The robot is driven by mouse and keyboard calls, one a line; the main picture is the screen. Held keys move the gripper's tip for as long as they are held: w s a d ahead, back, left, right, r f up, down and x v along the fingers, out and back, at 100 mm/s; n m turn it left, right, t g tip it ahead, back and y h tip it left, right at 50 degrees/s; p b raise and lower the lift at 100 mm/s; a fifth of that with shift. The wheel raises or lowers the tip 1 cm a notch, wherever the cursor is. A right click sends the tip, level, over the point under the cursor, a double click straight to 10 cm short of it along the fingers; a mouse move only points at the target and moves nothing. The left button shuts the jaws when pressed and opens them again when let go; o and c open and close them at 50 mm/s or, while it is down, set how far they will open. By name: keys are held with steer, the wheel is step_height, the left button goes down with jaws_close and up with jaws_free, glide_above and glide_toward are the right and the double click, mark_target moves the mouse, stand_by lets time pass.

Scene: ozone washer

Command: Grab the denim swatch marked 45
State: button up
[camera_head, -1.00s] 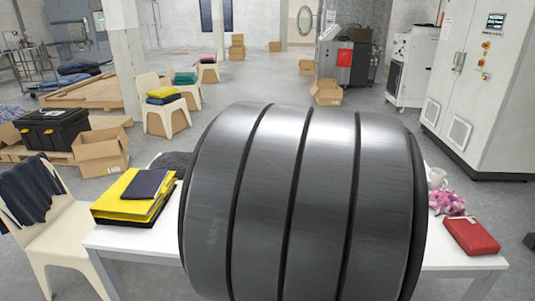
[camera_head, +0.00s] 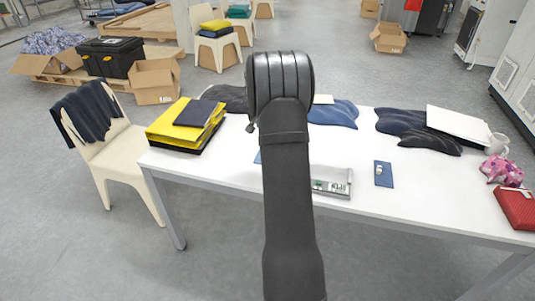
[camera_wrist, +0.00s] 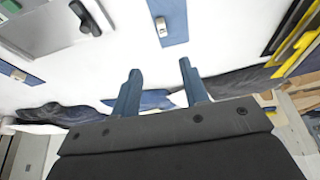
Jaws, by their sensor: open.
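A small blue denim swatch (camera_head: 384,174) with a white tag lies on the white table (camera_head: 420,200), right of the scale. A sliver of blue (camera_head: 257,157) shows beside my arm in the head view. The tag numbers are too small to read. My gripper (camera_wrist: 159,67) is open and empty, its blue fingers apart above the table. My arm hides the fingers in the head view.
A grey scale (camera_head: 331,181) lies at the table's front. Yellow folders (camera_head: 180,123) stand left. Folded blue denim (camera_head: 333,112) and dark cloths (camera_head: 400,121) lie along the back. A mug (camera_head: 497,144), pink cloth (camera_head: 502,171) and red pouch (camera_head: 517,207) are at right.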

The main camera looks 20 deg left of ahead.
steer(key=x, duration=1)
steer(key=shift+w+f, duration=0.15)
steer(key=shift+f, duration=0.1)
steer(key=shift+x, duration=3.3)
steer(key=shift+w+a, duration=0.1)
steer(key=shift+a, duration=0.05)
steer(key=shift+c, duration=0.4)
jaws_close()
